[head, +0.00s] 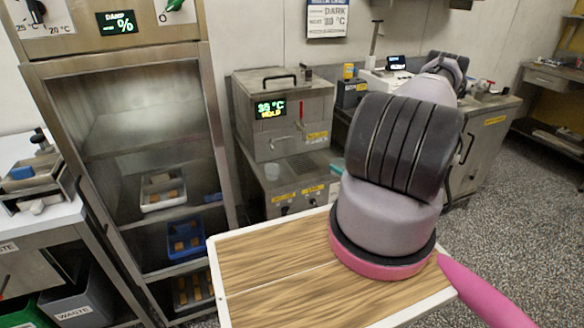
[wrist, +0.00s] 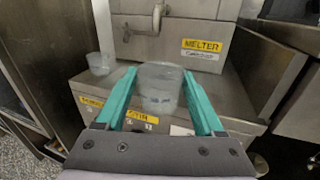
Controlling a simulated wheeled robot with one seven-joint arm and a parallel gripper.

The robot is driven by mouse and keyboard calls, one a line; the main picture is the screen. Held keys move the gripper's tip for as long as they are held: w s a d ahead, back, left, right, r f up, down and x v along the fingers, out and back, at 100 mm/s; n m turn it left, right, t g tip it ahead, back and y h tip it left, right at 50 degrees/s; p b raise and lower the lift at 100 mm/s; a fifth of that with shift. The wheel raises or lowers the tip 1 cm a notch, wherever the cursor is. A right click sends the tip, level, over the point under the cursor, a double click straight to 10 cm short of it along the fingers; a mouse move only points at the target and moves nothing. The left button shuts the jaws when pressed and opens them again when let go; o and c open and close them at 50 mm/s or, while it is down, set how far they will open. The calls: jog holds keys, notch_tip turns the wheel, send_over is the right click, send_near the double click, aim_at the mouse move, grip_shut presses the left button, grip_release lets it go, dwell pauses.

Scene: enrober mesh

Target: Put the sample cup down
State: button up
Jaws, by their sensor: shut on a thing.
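My gripper (wrist: 158,74) has teal fingers shut on a translucent sample cup (wrist: 159,90) in the wrist view. The cup looks upright between the fingers, over the steel ledge (wrist: 225,88) in front of the melter. I cannot tell whether its base touches the ledge. In the head view my arm hides the held cup; only a bit of teal finger (head: 337,169) shows. A second translucent cup (wrist: 100,63) stands on the ledge to the left, apart from my gripper; it also shows in the head view (head: 272,171).
The melter (head: 285,115), with a tap (wrist: 158,18) at its front, rises behind the ledge. An open steel cabinet (head: 130,150) with trays stands to the left. A wooden-topped board (head: 270,265) lies in front. Ledge room shows between the two cups.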

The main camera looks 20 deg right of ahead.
jog(key=shift+a+f, duration=0.2)
jog(key=shift+a, duration=0.1)
jog(key=x, duration=1.6)
jog(key=shift+w+a+f, duration=0.1)
jog(key=shift+a, duration=0.1)
jog(key=shift+w+a, duration=0.25)
jog(key=shift+w, duration=0.4)
jog(key=shift+s+d+f, duration=0.1)
jog(key=shift+f, duration=1.65)
jog(key=shift+f, duration=0.1)
jog(key=o, duration=1.3)
jog(key=v, duration=1.2)
jog(key=shift+s, duration=0.1)
